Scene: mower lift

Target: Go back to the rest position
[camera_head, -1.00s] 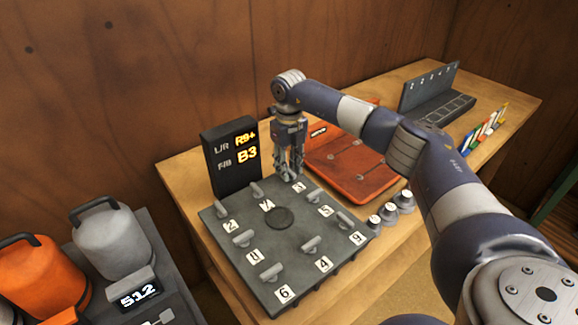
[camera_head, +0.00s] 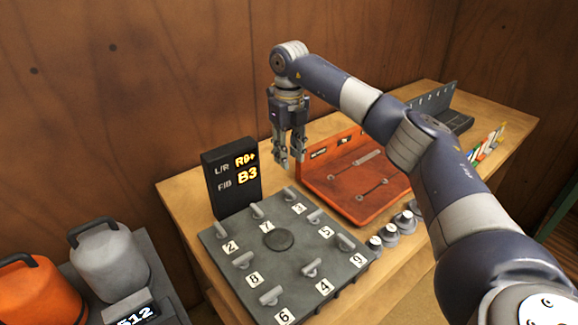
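My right gripper (camera_head: 291,162) hangs pointing down at the end of my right arm, above the back edge of the grey numbered board and beside the orange tray. Its fingers look slightly apart with nothing visible between them. The grey board (camera_head: 278,240) has several small handles with number labels around a round dark disc. A black display (camera_head: 231,178) behind it reads "L/R R9+" and "F/B B3". My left gripper is not in view.
The orange tray (camera_head: 350,209) lies right of the board on the wooden table (camera_head: 186,189). Several grey knobbed weights (camera_head: 390,235) stand at its front. A dark numbered rack (camera_head: 453,118) and coloured pieces (camera_head: 487,142) are farther right. Grey (camera_head: 107,262) and orange (camera_head: 36,292) canisters stand at lower left.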

